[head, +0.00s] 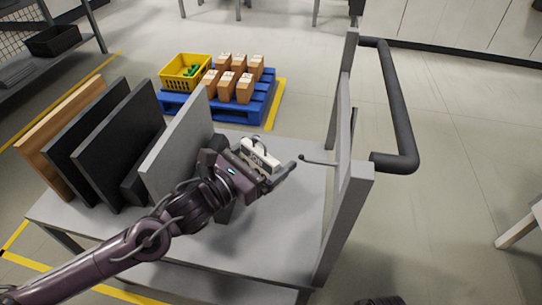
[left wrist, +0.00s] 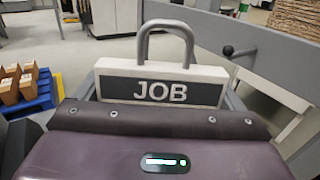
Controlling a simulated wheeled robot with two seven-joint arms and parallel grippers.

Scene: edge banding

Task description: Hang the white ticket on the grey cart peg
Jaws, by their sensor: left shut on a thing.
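The white ticket (head: 260,155) is a small block with a dark JOB panel and a grey loop on top. My left gripper (head: 268,170) is shut on it and holds it upright above the cart deck. In the left wrist view the ticket (left wrist: 163,68) faces me, with its loop standing up. The grey cart peg (head: 318,161) sticks out leftward from the cart's end panel and ends in a dark ball. The ticket is left of the peg and apart from it. In the left wrist view the peg (left wrist: 241,51) is right of the loop. My right gripper is not in view.
The grey cart (head: 285,240) carries several upright boards, including a light grey one (head: 180,140) close to my left arm. A dark handle (head: 400,100) is beyond the end panel (head: 345,195). A blue pallet (head: 257,112) holds boxes and a yellow crate (head: 170,84).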

